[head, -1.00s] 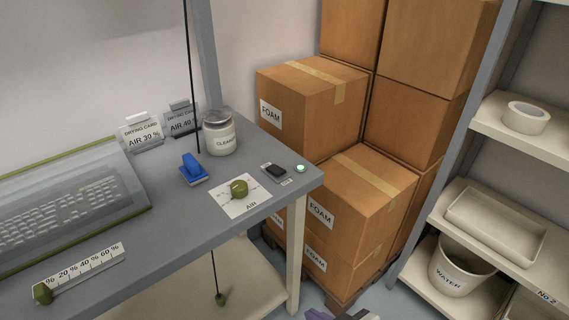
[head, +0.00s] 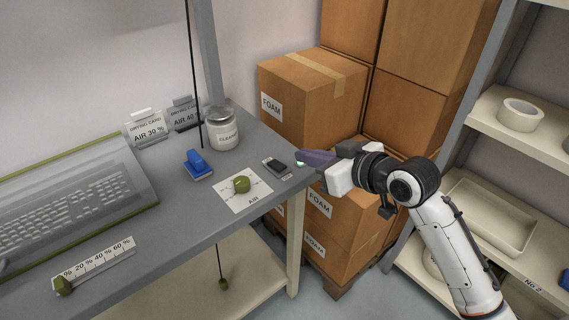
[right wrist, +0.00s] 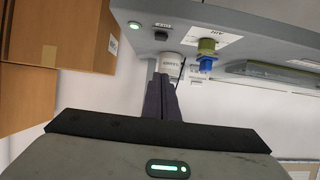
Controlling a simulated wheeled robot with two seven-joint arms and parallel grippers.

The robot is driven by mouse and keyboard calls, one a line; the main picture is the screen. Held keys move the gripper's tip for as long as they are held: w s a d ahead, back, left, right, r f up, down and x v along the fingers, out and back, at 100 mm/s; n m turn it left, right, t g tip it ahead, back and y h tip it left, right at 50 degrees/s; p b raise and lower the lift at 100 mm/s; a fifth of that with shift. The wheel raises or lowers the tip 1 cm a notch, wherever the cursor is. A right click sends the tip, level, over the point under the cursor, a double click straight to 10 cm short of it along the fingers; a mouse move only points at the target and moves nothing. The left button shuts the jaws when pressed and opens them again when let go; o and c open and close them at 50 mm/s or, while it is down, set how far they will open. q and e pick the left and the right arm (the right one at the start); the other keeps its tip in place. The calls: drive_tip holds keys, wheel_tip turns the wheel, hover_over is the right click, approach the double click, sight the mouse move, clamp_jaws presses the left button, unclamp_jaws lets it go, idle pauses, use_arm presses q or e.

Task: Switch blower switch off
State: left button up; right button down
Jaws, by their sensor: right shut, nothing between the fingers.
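The blower switch (head: 275,167) is a small black rocker on a light plate near the desk's right corner. It also shows in the right wrist view (right wrist: 161,37). A green lit lamp (head: 300,165) sits to its right; it also glows in the right wrist view (right wrist: 134,25). Its small labels are too small to read. My right gripper (head: 302,157) is shut and empty, its dark purple fingers pointing left by the lamp, to the right of the switch. The fingers (right wrist: 160,92) also show in the right wrist view. I cannot tell whether they touch anything. My left gripper is not in view.
A green AIR knob (head: 241,185) on a white card, a blue lever (head: 197,165) and a cleaner jar (head: 222,128) stand left of the switch. FOAM boxes (head: 310,90) are stacked behind the desk corner. A shelf (head: 475,127) stands on the right.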

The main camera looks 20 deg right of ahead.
hover_over(277, 165)
drive_tip(key=s, duration=0.3)
drive_tip(key=f, duration=0.4)
drive_tip(key=shift+w+d, duration=0.2)
drive_tip(key=f, duration=0.2)
drive_tip(key=shift+s+d+f, duration=0.15)
drive_tip(key=shift+s+f, duration=0.15)
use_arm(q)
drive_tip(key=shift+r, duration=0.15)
use_arm(e)
drive_tip(key=shift+s+f, duration=0.1)
drive_tip(key=shift+f, duration=0.55)
drive_tip(key=shift+f, duration=0.1)
